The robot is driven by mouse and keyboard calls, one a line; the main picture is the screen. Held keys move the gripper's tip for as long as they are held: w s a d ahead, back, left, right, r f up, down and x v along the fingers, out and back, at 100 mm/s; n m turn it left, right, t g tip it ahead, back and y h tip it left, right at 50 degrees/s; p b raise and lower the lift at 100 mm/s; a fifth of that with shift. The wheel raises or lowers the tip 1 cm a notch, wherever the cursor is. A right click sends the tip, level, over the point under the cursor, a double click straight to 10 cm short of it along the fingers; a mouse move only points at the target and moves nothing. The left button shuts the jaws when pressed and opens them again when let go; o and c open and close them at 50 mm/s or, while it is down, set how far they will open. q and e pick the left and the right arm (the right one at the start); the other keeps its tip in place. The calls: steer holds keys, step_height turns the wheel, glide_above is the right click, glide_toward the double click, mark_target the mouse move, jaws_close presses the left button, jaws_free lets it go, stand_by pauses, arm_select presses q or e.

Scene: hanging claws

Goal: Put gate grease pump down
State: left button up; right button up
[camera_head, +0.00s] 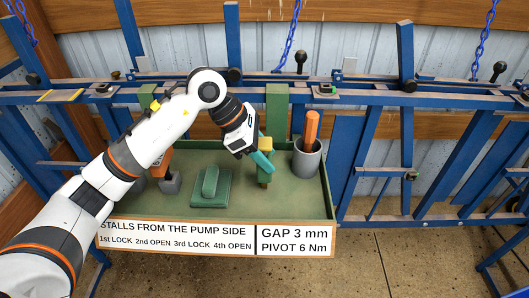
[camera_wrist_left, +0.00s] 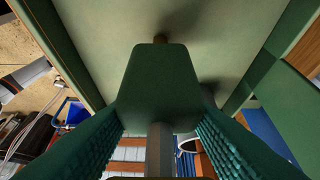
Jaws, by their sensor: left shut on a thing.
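My left gripper (camera_head: 262,162) is over the right half of the green tray (camera_head: 300,209), with its teal fingers pointing down and right. It is shut on a small upright green piece with yellowish parts, which I take to be the grease pump (camera_head: 265,178). In the left wrist view the pump (camera_wrist_left: 160,85) is a dark green block with a grey shaft, between the ribbed fingers. Its far end faces the tray floor (camera_wrist_left: 110,40), where a shadow falls. I cannot tell whether it touches the floor. My right gripper is not in view.
A grey cup (camera_head: 307,163) with an orange handle (camera_head: 312,128) in it stands just right of the pump. A green block (camera_head: 210,186) on a base lies left of it. An orange-topped tool (camera_head: 158,163) is partly behind my arm. Blue gate rails (camera_head: 375,99) run behind.

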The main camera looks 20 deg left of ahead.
arm_select(q)
steer(key=shift+f, duration=0.15)
steer(key=o, duration=1.4)
steer(key=shift+r, duration=0.2)
steer(key=v, duration=1.2)
steer(key=shift+b, duration=0.4)
